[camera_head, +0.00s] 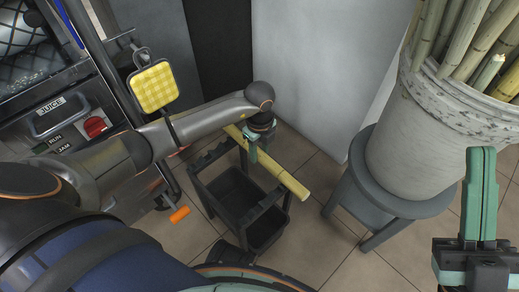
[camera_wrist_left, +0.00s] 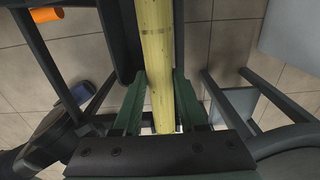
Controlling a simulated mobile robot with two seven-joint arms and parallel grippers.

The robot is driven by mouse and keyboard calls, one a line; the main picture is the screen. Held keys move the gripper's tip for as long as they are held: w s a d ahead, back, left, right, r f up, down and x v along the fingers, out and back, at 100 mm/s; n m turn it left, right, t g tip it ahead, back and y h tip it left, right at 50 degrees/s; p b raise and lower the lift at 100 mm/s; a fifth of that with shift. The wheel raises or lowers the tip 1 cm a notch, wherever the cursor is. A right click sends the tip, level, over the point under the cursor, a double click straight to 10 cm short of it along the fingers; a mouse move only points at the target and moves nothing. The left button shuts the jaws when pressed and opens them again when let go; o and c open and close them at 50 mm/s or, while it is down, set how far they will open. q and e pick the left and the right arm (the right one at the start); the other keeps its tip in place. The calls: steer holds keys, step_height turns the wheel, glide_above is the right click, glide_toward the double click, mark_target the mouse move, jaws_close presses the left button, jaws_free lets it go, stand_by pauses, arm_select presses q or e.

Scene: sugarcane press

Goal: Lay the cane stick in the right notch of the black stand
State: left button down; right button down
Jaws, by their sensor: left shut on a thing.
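The yellow-green cane stick (camera_head: 284,177) is held in my left gripper (camera_head: 260,150) near its middle. It slants across the back right of the black stand (camera_head: 238,196), its near end pointing down to the right. In the left wrist view the cane (camera_wrist_left: 156,60) runs between the green fingers of the left gripper (camera_wrist_left: 158,105), above dark bars of the stand. I cannot tell whether the cane touches the stand's notched top rails. My right gripper (camera_head: 482,190) is at the right edge, its green fingers together and empty, far from the stand.
A grey stool (camera_head: 395,200) with a large pot (camera_head: 425,135) of several canes stands to the right. The juice machine (camera_head: 60,105), with a yellow pad (camera_head: 153,86), is at the left. Grey panels stand behind. Tiled floor is open between stand and stool.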

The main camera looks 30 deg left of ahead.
arm_select(q)
steer(key=shift+c, duration=1.9)
jaws_free()
step_height(320, 180, up, 13)
steer(key=p, duration=0.5)
steer(key=shift+f+p, duration=0.2)
steer(key=shift+p, duration=0.1)
